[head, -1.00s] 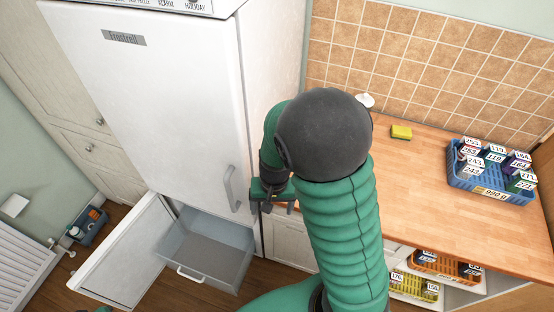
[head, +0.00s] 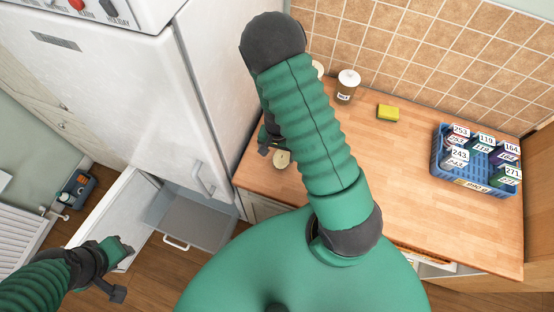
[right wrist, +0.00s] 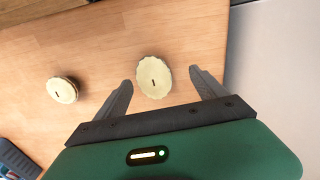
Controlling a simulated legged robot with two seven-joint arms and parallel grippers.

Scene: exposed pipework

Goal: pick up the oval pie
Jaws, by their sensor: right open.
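In the right wrist view the oval pie (right wrist: 154,77), pale with a crimped rim and a small dark slit, lies on the wooden counter. My right gripper (right wrist: 161,75) is open, its two fingers pointing towards the pie, which shows between their tips. Whether the fingers are level with it I cannot tell. A rounder pie (right wrist: 61,90) lies to the left, outside the fingers. In the head view one pie (head: 282,159) shows beside my right gripper (head: 267,142), partly hidden by my arm. My left gripper (head: 112,268) is low at the left, near the open drawer; its jaws are unclear.
The wooden counter (head: 420,205) has free room right of my arm. A lidded jar (head: 346,90), a yellow sponge (head: 388,113) and a blue crate (head: 437,170) of labelled boxes stand on it. The fridge (head: 110,110) is left, with its lower door and drawer (head: 190,222) open.

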